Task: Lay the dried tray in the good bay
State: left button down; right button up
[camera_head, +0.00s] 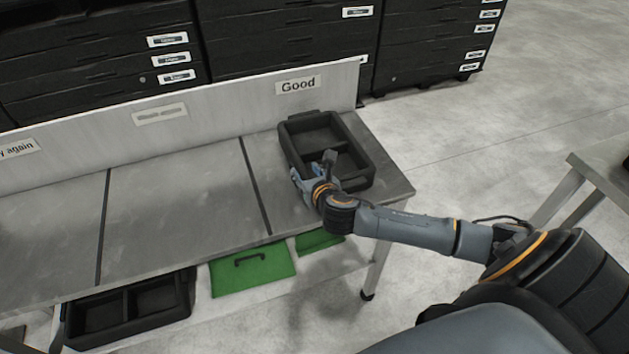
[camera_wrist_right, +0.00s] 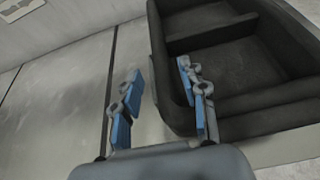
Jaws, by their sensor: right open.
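A black two-compartment tray (camera_head: 350,171) lies on the grey metal table in the bay under the "Good" label (camera_head: 298,86). It looks flat on the table top. My right gripper (camera_head: 303,181) is at the tray's near left side. In the right wrist view the tray (camera_wrist_right: 232,75) fills the upper right, and the open right gripper (camera_wrist_right: 160,105) has one blue-padded finger against or just beside the tray's wall and the other over bare table. I cannot tell whether the finger touches the wall. My left gripper is not in view.
Dark strips divide the table (camera_head: 185,185) into bays; those left of the tray are bare. A low backboard runs behind. Below are another black tray (camera_head: 130,310) and a green lid-like piece (camera_head: 252,270). Another table edge (camera_head: 600,178) stands at right.

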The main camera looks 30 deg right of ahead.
jog(key=v, duration=0.7)
jog(key=shift+s+r, duration=0.2)
jog(key=shift+s, duration=0.1)
jog(key=shift+a, duration=0.1)
